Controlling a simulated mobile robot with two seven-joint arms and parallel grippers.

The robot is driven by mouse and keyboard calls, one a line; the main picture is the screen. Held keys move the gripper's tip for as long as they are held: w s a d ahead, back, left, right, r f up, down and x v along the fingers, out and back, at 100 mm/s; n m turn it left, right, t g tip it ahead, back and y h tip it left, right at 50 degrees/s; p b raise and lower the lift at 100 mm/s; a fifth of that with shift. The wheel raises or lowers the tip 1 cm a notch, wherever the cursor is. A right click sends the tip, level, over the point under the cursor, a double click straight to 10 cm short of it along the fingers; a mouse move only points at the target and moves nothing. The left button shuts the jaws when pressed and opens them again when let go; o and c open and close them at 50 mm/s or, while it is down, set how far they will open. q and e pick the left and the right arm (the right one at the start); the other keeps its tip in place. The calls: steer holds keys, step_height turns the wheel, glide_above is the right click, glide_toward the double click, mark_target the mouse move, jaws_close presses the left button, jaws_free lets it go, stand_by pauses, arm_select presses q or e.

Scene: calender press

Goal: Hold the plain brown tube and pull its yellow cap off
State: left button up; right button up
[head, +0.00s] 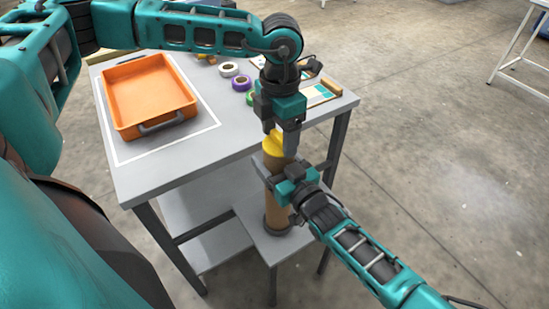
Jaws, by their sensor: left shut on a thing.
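A plain brown tube (279,215) stands upright on a low grey stand (285,245) in front of the table. Its yellow cap (271,146) is at the top end. My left gripper (290,146) points down from above at the cap and is shut on it, covering the cap's right side. My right gripper (277,187) reaches in from the lower right and is across the upper part of the tube, below the cap. Its body hides part of the tube, and I cannot tell whether its fingers press on it.
The grey table (190,155) holds an orange tray (150,90) inside a white outline. White tape (229,69) and purple tape (241,83) rolls and a board (318,95) lie at the back right.

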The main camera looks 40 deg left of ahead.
steer(key=o, duration=0.5)
steer(key=c, duration=0.4)
arm_select(q)
steer(key=shift+r, duration=0.15)
steer(key=shift+r, duration=2.15)
arm_select(e)
steer(key=o, duration=1)
steer(key=shift+d, duration=0.1)
